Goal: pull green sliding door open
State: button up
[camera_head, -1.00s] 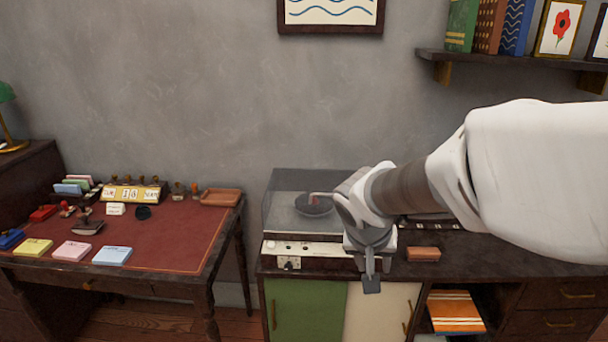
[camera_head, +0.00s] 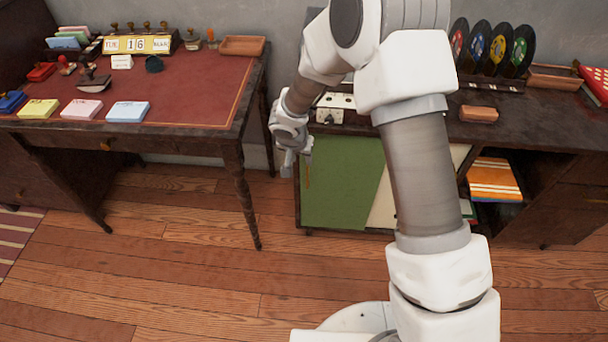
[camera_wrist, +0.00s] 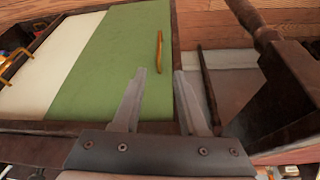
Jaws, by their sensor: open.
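The green sliding door (camera_head: 342,185) is the left front panel of the low cabinet. Its slim brass handle (camera_head: 308,170) is upright near the door's left edge. The cream door (camera_head: 384,208) stands beside it on the right, partly hidden by my arm. My gripper (camera_head: 296,163) is at the cabinet's left front, close to the handle. In the wrist view, the fingers (camera_wrist: 160,76) are open and empty. There the handle (camera_wrist: 158,52) shows just past the fingertips, roughly in line with the gap between them. The green door (camera_wrist: 110,60) fills the middle of that view.
The red-topped desk (camera_head: 190,100) stands left of the cabinet, its near leg (camera_head: 240,190) close to my gripper. An open shelf with an orange striped item (camera_head: 494,180) is right of the doors. Wooden floor (camera_head: 180,260) in front is clear.

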aim_at(307, 175)
jog(key=b+x, duration=0.2)
jog(key=x, duration=1.4)
jog(key=shift+w+d+f+b, duration=0.15)
jog(key=shift+w+f+b, duration=0.1)
jog(key=shift+b, duration=0.15)
grip_shut()
dwell(0.6)
